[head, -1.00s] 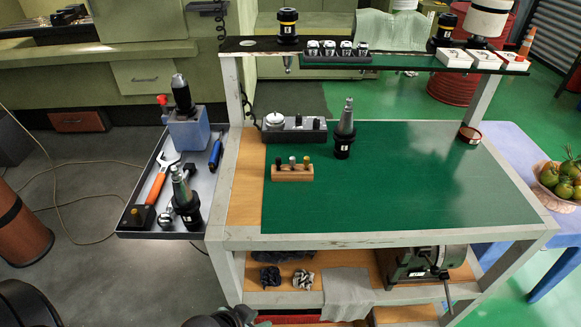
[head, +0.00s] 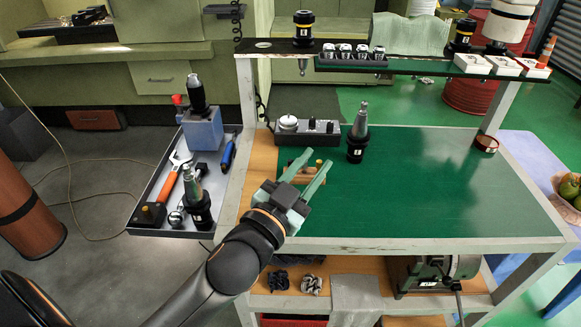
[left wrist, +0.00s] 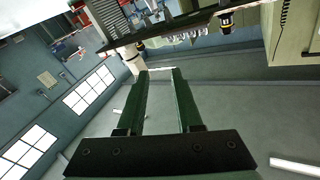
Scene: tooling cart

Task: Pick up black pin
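A small wooden block (head: 303,172) stands on the green mat near the cart's left side in the head view. A gold-topped pin (head: 319,163) shows in it. The black pin is not clearly visible; my left gripper's fingers cover much of the block. My left gripper (head: 317,159) is open and reaches in from the lower left. Its fingers overlap the block in the picture, and I cannot tell the height between them. In the left wrist view the gripper (left wrist: 162,75) shows two green fingers apart with nothing between them. My right gripper is not in view.
A black tool holder (head: 357,135) stands upright right of the block. A dark box with knobs (head: 308,131) lies behind. A grey side tray (head: 150,212) with tools is at left. A raised shelf (head: 420,66) spans the back. The mat's right (head: 450,190) is clear.

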